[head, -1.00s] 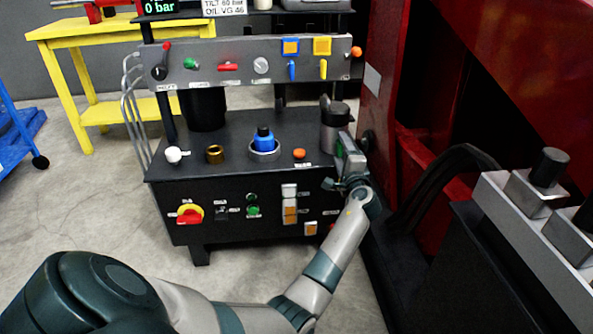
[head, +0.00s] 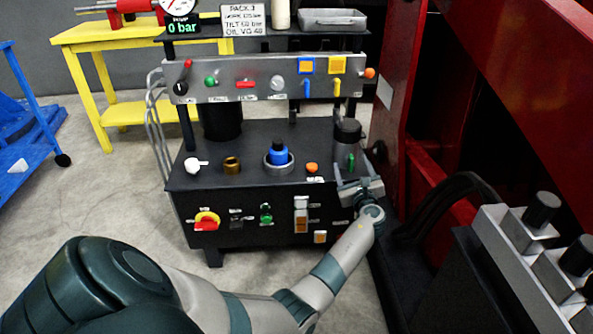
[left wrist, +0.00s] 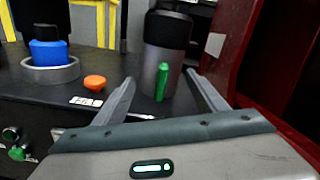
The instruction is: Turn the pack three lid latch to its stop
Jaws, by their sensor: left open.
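The black power pack (head: 215,178) stands ahead under a sign reading PACK 3. A grey canister with a black cap (head: 347,135) stands at the right end of its top. An upright green lever (head: 351,161) is on the canister's near side; it looks like the latch, but no readable label confirms this. My left gripper (head: 360,184) is open in front of the canister. In the left wrist view the green lever (left wrist: 162,82) stands upright between and beyond the two spread fingers (left wrist: 160,88), apparently untouched. My right gripper is not in view.
An orange knob (head: 312,168), a blue cap in a grey ring (head: 279,155), a brass fitting (head: 232,165) and a white-handled valve (head: 194,165) share the top. A switch panel (head: 265,80) stands above. A red frame (head: 400,90) rises close on the right.

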